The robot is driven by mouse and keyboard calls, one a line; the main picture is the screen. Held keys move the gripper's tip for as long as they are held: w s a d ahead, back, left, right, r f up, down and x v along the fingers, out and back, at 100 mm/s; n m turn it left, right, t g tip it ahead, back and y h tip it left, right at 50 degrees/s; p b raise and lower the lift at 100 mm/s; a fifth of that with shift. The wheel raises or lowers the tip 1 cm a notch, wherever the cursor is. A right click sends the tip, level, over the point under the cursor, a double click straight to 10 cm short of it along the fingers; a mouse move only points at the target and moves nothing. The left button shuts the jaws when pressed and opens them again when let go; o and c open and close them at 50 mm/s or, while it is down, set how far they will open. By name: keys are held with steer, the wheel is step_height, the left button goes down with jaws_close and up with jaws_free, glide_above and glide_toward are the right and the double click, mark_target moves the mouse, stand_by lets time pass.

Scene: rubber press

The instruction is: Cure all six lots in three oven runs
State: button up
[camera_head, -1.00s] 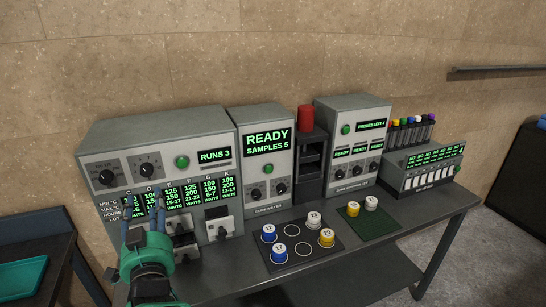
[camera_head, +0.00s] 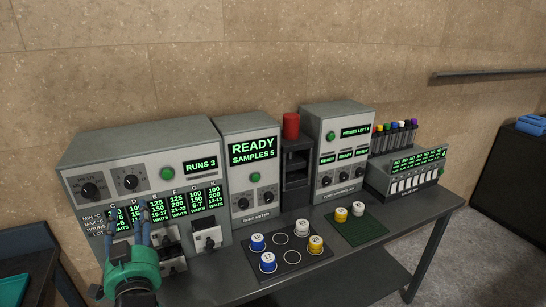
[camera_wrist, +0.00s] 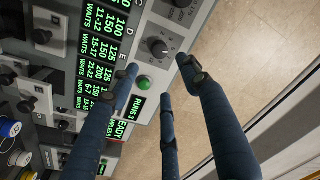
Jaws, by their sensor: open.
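The oven (camera_head: 140,170) stands at the left, with a RUNS 3 display, two dark knobs, a green button (camera_head: 167,174) and a chart of temperatures and hours. My gripper (camera_head: 130,208) is open and empty in front of the left part of the chart, hiding some of it. In the wrist view its fingers (camera_wrist: 158,80) are spread near a knob (camera_wrist: 157,47) and the green button (camera_wrist: 144,83). A dark tray (camera_head: 274,262) holds blue-sided pots (camera_head: 257,243) and yellow-sided and white-topped pots (camera_head: 316,245). A green mat (camera_head: 362,231) carries a yellow pot (camera_head: 341,215) and a white pot (camera_head: 358,209).
The cure meter (camera_head: 252,185) reads READY, SAMPLES 5. The press controller (camera_head: 340,150) reads PRESSES LEFT 4. A red cylinder (camera_head: 291,125) tops a dark rack (camera_head: 296,165). A unit with coloured vials (camera_head: 407,170) stands right. White-faced handles (camera_head: 207,238) line the oven's lower front.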

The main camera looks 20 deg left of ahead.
stand_by(0.3)
steer(key=shift+w+d, duration=0.1)
jaws_close()
steer(key=w+d+m+p, duration=0.5)
steer(key=d+m+p, duration=0.3)
steer(key=m+p, duration=0.3)
steer(key=shift+d+r+m+h, duration=0.2)
steer(key=shift+m+h, duration=0.2)
steer(key=shift+m, duration=0.8)
